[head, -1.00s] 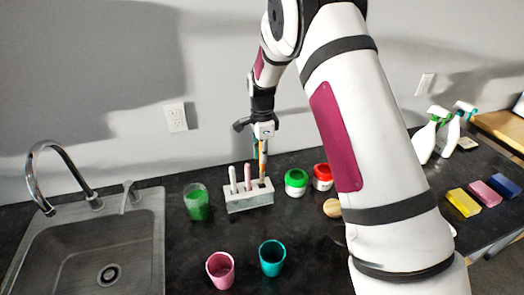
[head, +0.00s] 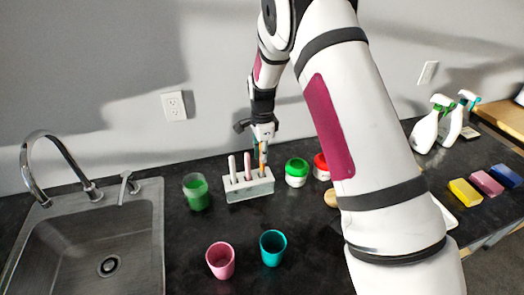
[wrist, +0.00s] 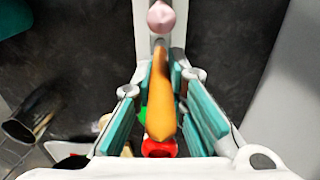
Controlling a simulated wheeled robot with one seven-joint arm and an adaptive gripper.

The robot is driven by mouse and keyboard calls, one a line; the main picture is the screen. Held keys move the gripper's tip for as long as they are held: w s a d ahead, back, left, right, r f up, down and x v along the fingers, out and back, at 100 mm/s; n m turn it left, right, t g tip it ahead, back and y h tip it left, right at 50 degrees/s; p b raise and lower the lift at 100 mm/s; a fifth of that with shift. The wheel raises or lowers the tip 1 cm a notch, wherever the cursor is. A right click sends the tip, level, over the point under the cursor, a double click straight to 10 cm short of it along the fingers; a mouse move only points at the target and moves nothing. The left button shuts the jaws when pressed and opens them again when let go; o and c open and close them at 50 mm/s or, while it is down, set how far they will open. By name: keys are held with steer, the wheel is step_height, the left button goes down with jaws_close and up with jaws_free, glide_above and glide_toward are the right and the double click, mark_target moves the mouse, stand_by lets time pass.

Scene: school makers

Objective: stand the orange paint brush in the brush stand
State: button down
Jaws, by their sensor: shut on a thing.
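The orange paint brush (head: 263,154) stands roughly upright over the right end of the brush stand (head: 250,191), a pale block. Its lower end meets the stand's top at the right slot; I cannot tell how deep it sits. My gripper (head: 263,142) is shut on the brush's upper part. In the wrist view, the orange brush (wrist: 160,105) lies between the teal pads of my gripper (wrist: 160,110). A white brush (head: 232,168) and a pink brush (head: 247,166) stand in the other slots. The pink brush also shows in the wrist view (wrist: 161,17).
A green jar (head: 196,192) stands left of the stand. Green-lidded (head: 296,172) and red-lidded (head: 321,167) pots stand close on its right. Pink (head: 220,260) and teal (head: 273,248) cups are in front. The sink (head: 85,250) is at the left.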

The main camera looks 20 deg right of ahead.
steer(key=shift+f, duration=1.05)
